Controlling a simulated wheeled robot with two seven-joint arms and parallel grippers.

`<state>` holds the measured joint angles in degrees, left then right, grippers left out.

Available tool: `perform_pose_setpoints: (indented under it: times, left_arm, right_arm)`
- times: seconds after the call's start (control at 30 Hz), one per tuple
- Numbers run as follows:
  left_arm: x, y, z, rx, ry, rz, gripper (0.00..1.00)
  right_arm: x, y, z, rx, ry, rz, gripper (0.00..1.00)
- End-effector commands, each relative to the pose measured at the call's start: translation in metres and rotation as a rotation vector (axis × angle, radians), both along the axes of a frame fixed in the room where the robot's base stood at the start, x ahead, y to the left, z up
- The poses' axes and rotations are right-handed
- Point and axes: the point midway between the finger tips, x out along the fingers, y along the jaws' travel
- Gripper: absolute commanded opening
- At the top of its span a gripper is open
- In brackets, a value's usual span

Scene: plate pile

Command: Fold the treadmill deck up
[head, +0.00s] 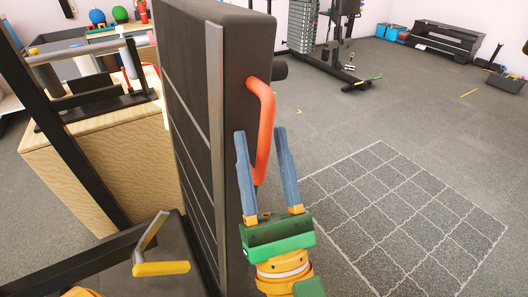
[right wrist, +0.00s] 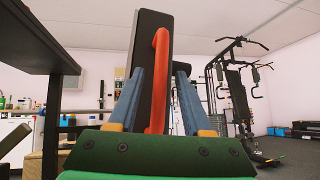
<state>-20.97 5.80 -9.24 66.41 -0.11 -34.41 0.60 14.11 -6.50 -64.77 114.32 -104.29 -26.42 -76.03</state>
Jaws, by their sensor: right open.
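The treadmill deck (head: 186,90) stands nearly upright at the centre-left of the head view, dark with a grey side rail. A red-orange handle (head: 262,120) is fixed to its edge. My right gripper (head: 260,134) is open, with its two blue fingers on either side of the handle's lower part. In the right wrist view the handle (right wrist: 160,80) runs up between the open fingers (right wrist: 158,72), with the dark deck (right wrist: 148,30) behind it. Whether the fingers touch the handle is not clear. My left gripper is not seen.
A yellow-and-grey lever (head: 160,268) sits low by the deck's base. A wooden box (head: 80,170) stands at left behind a dark upright post (head: 50,110). A weight machine (head: 302,30) stands at the back. The floor at right, with a marked grid (head: 400,215), is clear.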

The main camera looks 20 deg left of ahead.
Motion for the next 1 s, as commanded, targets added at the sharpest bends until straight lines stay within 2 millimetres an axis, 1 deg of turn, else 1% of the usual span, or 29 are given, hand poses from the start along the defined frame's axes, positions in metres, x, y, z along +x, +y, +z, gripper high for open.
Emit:
perform_pose_setpoints:
  times: [0.03, 0.13, 0.23, 0.4, 0.63, 0.67, 0.7, 0.73, 0.77, 0.8, 0.83, 0.87, 0.9, 0.93, 0.97, 1.0]
  left_arm:
    - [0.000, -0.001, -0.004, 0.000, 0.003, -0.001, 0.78]
    - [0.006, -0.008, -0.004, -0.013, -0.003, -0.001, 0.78]
    - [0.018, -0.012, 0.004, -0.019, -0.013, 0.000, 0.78]
    - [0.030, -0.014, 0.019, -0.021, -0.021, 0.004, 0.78]
    - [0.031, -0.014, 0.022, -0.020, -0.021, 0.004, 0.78]
    - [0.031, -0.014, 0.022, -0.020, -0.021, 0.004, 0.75]
    - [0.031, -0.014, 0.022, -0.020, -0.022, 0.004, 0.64]
    - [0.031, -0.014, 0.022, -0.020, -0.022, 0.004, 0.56]
    - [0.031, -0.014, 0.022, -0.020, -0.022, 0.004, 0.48]
    - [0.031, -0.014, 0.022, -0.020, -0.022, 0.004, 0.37]
    - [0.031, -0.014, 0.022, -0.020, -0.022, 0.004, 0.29]
    - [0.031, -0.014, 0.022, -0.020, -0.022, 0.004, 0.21]
    - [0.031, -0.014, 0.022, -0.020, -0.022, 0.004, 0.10]
    - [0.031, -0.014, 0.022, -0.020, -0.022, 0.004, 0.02]
    - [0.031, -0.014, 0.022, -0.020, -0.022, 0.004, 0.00]
    - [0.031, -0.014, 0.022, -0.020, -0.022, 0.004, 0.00]
  right_arm:
    - [-0.003, -0.002, -0.006, -0.001, 0.001, 0.000, 0.50]
    - [-0.015, -0.012, -0.024, -0.002, 0.003, 0.001, 0.50]
    - [-0.028, -0.022, -0.040, -0.002, 0.002, 0.002, 0.50]
    - [-0.038, -0.030, -0.048, -0.001, 0.001, 0.000, 0.50]
    - [-0.039, -0.032, -0.047, 0.000, 0.000, 0.001, 0.50]
    - [-0.039, -0.032, -0.047, 0.001, 0.000, 0.001, 0.50]
    - [-0.038, -0.033, -0.048, 0.008, 0.010, 0.001, 0.50]
    - [-0.032, -0.037, -0.049, 0.028, 0.039, 0.000, 0.50]
    - [-0.022, -0.045, -0.053, 0.070, 0.096, -0.001, 0.50]
    - [-0.002, -0.062, -0.062, 0.163, 0.217, -0.003, 0.50]
    - [0.017, -0.081, -0.074, 0.260, 0.337, -0.009, 0.50]
    - [0.037, -0.103, -0.092, 0.382, 0.471, -0.019, 0.50]
    - [0.059, -0.133, -0.121, 0.563, 0.648, -0.039, 0.50]
    - [0.071, -0.155, -0.146, 0.702, 0.770, -0.061, 0.50]
    - [0.078, -0.174, -0.171, 0.835, 0.877, -0.085, 0.50]
    - [0.082, -0.196, -0.203, 1.002, 0.998, -0.118, 0.50]
